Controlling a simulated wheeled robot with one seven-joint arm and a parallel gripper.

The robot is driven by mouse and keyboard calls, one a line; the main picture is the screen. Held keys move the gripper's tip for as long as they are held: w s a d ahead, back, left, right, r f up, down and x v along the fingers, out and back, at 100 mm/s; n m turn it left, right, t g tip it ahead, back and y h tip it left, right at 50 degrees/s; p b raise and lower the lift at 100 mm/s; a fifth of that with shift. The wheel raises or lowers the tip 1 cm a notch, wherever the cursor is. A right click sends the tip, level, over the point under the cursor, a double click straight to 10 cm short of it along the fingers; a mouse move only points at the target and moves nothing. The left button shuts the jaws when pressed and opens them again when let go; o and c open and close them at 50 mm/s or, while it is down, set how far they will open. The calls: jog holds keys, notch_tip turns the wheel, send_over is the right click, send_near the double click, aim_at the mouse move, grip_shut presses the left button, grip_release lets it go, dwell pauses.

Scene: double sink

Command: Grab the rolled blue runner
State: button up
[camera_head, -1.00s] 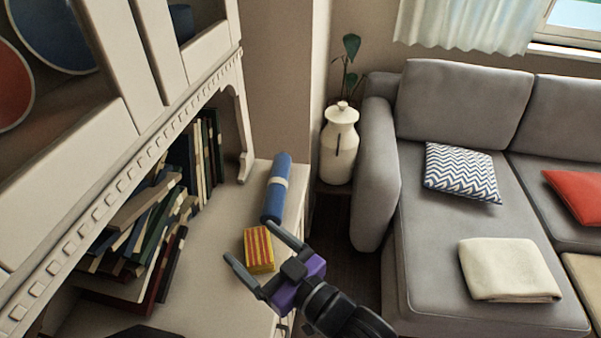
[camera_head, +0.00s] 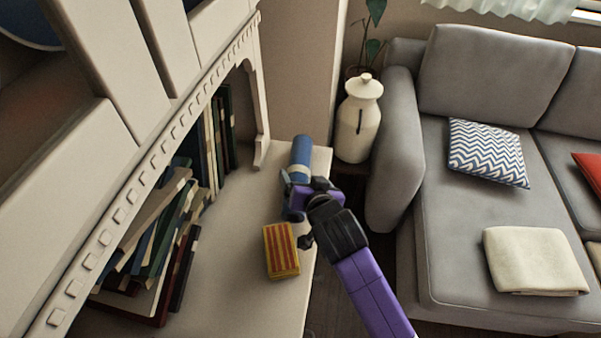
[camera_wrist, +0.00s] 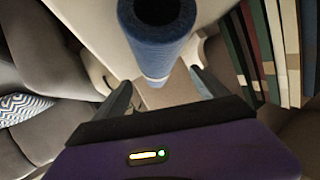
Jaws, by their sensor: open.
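The rolled blue runner (camera_head: 301,152) is a blue cylinder with a pale band, at the far end of the cream cabinet top. My gripper (camera_head: 294,190) is at its near end and hides the lower part of the roll in the head view. In the wrist view, the blue runner (camera_wrist: 157,40) shows its dark hollow end and pale band. My gripper's two fingers (camera_wrist: 160,92) are apart, with the runner lying between and beyond their tips. I cannot tell whether either finger touches it.
A yellow and red striped box (camera_head: 281,250) lies on the cabinet top (camera_head: 230,270) nearer me. Leaning books (camera_head: 150,245) fill the left under the shelf. A cream lidded jar (camera_head: 358,120) stands beyond the cabinet's right edge, beside the grey sofa (camera_head: 460,200).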

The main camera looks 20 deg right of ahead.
aim_at(303, 174)
jog(key=shift+d+p+x, duration=0.2)
jog(key=shift+p+x, duration=0.15)
jog(key=shift+x, duration=2.6)
jog(key=shift+s+f, duration=0.1)
jog(key=shift+f, duration=0.05)
jog(key=c, duration=1.6)
jog(key=shift+c, duration=0.2)
